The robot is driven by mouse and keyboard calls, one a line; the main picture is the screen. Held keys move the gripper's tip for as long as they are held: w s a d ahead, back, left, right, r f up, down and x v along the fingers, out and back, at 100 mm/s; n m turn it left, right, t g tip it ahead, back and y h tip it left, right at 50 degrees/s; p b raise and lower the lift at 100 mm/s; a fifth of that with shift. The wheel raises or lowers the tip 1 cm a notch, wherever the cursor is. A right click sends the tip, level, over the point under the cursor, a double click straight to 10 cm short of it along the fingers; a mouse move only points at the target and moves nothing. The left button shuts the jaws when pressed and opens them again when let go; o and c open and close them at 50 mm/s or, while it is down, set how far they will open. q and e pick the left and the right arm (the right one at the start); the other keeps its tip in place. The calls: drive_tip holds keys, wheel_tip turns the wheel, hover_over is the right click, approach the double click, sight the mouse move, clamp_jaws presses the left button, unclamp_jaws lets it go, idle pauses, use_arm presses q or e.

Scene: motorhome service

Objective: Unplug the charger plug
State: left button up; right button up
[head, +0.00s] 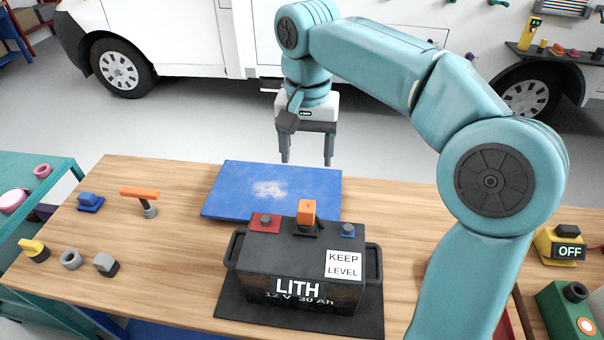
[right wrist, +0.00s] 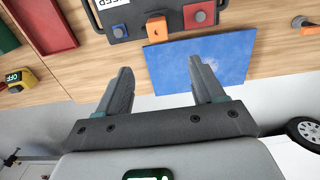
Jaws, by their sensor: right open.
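An orange plug (head: 307,211) stands upright in a black socket on the top of a black battery (head: 300,250) marked LITH and KEEP LEVEL. The plug sits between a red terminal block (head: 265,222) and a blue one (head: 347,231). It also shows in the right wrist view (right wrist: 157,27), beyond the fingertips. My right gripper (head: 307,160) is open and empty, pointing down near the table's far edge, behind the battery and apart from the plug. Its open fingers show in the right wrist view (right wrist: 161,66). My left gripper is not in view.
A blue panel (head: 230,185) lies behind the battery. An orange-handled tool (head: 140,193) and several small parts lie on the left of the wooden table (head: 170,240). A yellow OFF unit (head: 560,246) and a green box (head: 570,310) are at right. A white motorhome (head: 180,40) stands behind.

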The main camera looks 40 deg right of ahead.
sight(306, 205)
drive_tip(key=f, duration=0.9)
drive_tip(key=shift+s+a, duration=0.25)
drive_tip(key=shift+s, duration=0.15)
drive_tip(key=f, duration=0.2)
drive_tip(key=s+f, duration=0.1)
drive_tip(key=shift+a+f, duration=0.3)
drive_tip(key=shift+a, duration=0.05)
drive_tip(key=shift+w+d+f, duration=0.15)
drive_tip(key=shift+w+f, duration=0.25)
drive_tip(key=shift+f, duration=0.4)
drive_tip(key=shift+w+d+f, duration=0.15)
drive_tip(key=shift+f, duration=0.05)
drive_tip(key=shift+s+a+r, duration=0.15)
drive_tip(key=shift+s+a, duration=0.05)
drive_tip(key=shift+s, duration=0.1)
drive_tip(key=shift+s+a+r, duration=0.1)
drive_tip(key=shift+c, duration=0.9)
drive_tip(key=shift+w, duration=0.2)
drive_tip(key=c, duration=0.9)
clamp_jaws()
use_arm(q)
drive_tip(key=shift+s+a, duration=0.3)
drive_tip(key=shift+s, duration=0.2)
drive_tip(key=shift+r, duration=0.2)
use_arm(e)
drive_tip(key=shift+r, duration=0.15)
use_arm(q)
drive_tip(key=shift+p, duration=0.3)
use_arm(e)
drive_tip(key=shift+r, duration=0.1)
